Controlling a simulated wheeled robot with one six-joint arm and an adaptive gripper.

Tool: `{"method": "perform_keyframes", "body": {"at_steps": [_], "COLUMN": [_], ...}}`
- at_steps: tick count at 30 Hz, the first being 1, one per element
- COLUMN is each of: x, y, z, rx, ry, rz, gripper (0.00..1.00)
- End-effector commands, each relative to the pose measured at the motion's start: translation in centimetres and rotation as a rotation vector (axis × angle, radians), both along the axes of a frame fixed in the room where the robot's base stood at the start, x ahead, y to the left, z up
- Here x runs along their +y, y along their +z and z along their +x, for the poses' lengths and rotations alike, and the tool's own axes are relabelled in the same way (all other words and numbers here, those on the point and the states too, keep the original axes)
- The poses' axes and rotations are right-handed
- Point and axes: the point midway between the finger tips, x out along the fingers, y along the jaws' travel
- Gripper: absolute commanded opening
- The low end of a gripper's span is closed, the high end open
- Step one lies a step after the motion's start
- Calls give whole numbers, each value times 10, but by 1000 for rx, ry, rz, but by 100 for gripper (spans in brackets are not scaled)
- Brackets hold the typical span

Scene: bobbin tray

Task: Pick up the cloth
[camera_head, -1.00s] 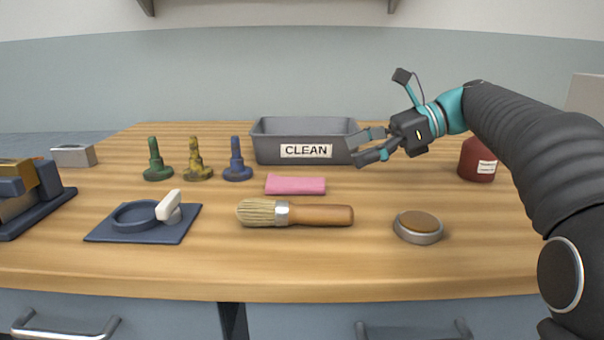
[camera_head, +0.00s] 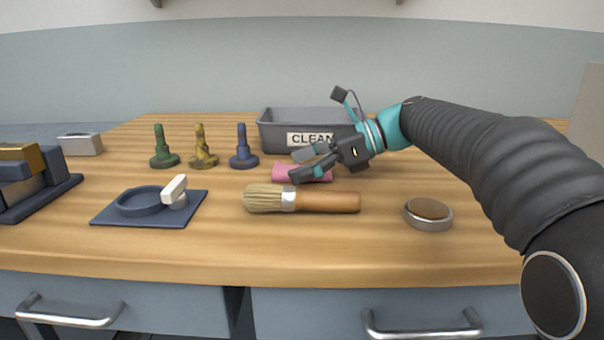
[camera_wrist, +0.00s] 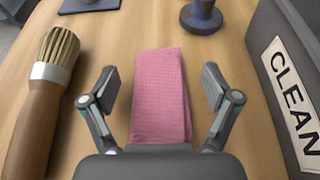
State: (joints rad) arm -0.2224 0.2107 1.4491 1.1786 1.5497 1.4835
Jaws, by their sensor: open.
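The cloth is a folded pink piece (camera_head: 286,172) lying flat on the wooden table, in front of the grey bin. In the wrist view the cloth (camera_wrist: 160,95) runs lengthwise between my two open fingers (camera_wrist: 160,92), with clear space on both sides. The fingers do not visibly touch it.
The bin marked CLEAN (camera_head: 275,132) stands close behind the cloth. A brush (camera_head: 325,202) lies in front of it. Green (camera_head: 160,147), yellow (camera_head: 201,147) and blue (camera_head: 241,147) bobbin-like pieces stand left. A round tin (camera_head: 428,214) sits front right.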

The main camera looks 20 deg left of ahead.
Motion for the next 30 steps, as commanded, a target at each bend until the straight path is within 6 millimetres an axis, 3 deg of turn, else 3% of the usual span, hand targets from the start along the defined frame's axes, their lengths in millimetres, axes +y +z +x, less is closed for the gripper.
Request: {"method": "perform_keyframes", "body": {"at_steps": [11, 15, 18, 30], "x": [9, 9, 9, 9], "y": [-4, -4, -4, 0], "z": [-2, -2, -2, -2], "rx": [0, 0, 0, -1], "ry": [-1, -1, -1, -1], "rz": [0, 0, 0, 0], "gripper": [85, 50, 31, 31]}}
